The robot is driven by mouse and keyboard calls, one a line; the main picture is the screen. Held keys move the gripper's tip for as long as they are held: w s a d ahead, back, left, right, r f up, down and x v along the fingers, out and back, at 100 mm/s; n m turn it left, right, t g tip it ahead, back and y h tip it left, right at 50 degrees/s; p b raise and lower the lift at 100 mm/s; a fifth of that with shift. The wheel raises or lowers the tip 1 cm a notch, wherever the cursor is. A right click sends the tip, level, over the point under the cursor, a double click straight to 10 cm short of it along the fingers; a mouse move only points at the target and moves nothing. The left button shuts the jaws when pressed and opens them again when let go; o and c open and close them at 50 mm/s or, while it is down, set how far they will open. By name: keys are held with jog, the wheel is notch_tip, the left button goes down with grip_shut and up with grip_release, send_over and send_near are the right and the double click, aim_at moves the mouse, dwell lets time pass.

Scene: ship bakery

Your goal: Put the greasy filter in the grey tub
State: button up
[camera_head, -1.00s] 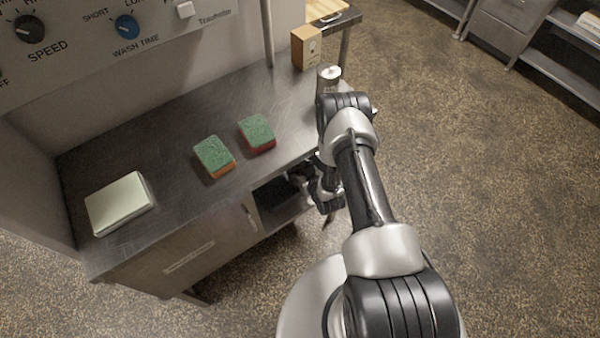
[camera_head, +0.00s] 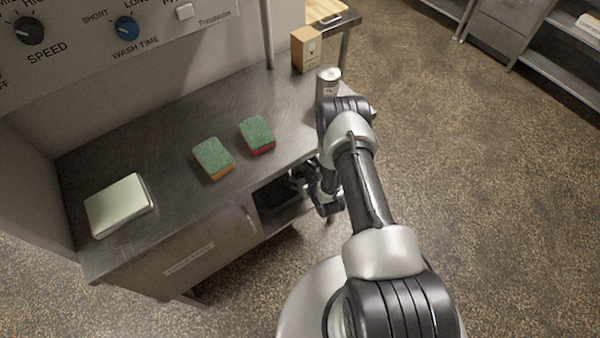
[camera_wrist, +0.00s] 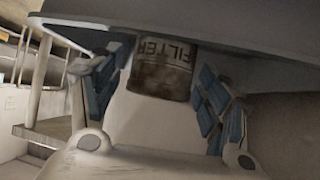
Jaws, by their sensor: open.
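The filter (camera_wrist: 163,65) is a brown-stained piece with the word FILTER on a pale band, upside down in the wrist view. It lies between the blue-padded fingers of my gripper (camera_wrist: 162,80), below the underside of a grey surface. The fingers are apart, with small gaps visible beside the filter. In the head view my gripper is at the open bay under the steel counter, mostly hidden by my arm and the counter edge. The filter cannot be made out there. I cannot identify a grey tub in either view.
The open bay (camera_head: 284,192) is dark inside. Floor to the right is clear.

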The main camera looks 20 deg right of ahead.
jog(key=shift+r, duration=0.2)
jog(key=p+v, duration=0.5)
jog(key=v, duration=0.7)
